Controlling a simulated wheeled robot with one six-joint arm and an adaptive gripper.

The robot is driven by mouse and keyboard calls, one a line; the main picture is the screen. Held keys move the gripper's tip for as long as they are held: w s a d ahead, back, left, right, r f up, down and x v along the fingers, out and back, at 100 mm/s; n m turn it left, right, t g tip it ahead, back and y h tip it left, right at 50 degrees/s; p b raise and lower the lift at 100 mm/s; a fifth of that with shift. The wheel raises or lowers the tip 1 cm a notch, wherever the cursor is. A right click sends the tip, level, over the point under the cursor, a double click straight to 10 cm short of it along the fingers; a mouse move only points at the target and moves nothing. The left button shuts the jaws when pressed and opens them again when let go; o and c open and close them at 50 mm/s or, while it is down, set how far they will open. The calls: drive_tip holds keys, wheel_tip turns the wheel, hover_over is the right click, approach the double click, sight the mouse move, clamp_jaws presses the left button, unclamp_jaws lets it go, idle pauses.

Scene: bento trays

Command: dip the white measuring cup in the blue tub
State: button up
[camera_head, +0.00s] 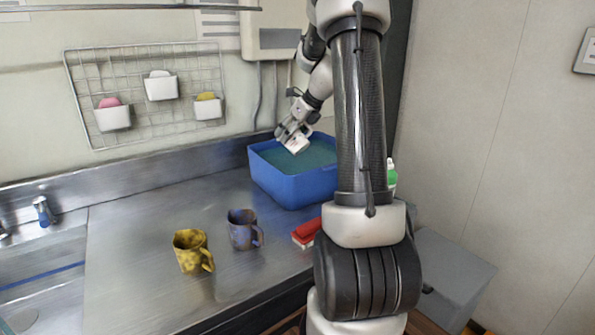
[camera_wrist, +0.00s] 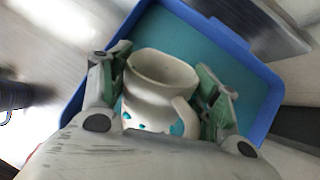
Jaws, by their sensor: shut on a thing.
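The blue tub (camera_head: 290,188) stands at the back right of the steel counter, with a flat teal surface inside it. My gripper (camera_head: 296,137) is over the tub, tilted downward. It is shut on the white measuring cup (camera_head: 297,145), which is small and partly hidden in the head view. In the wrist view the white cup (camera_wrist: 158,85) has teal marks and a handle, and sits between the two fingers of my gripper (camera_wrist: 160,90). The tub's rim (camera_wrist: 235,45) surrounds the cup there. I cannot tell whether the cup touches the teal surface.
A yellow mug (camera_head: 190,252) and a blue-grey mug (camera_head: 242,230) stand on the counter in front of the tub. A red and white item (camera_head: 306,233) lies by my arm. A green-white bottle (camera_head: 391,175) shows behind my arm. The counter's left part is clear beside the sink.

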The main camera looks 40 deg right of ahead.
wheel_tip(320, 180, up, 6)
drive_tip(key=shift+r, duration=0.15)
idle(0.5)
idle(0.8)
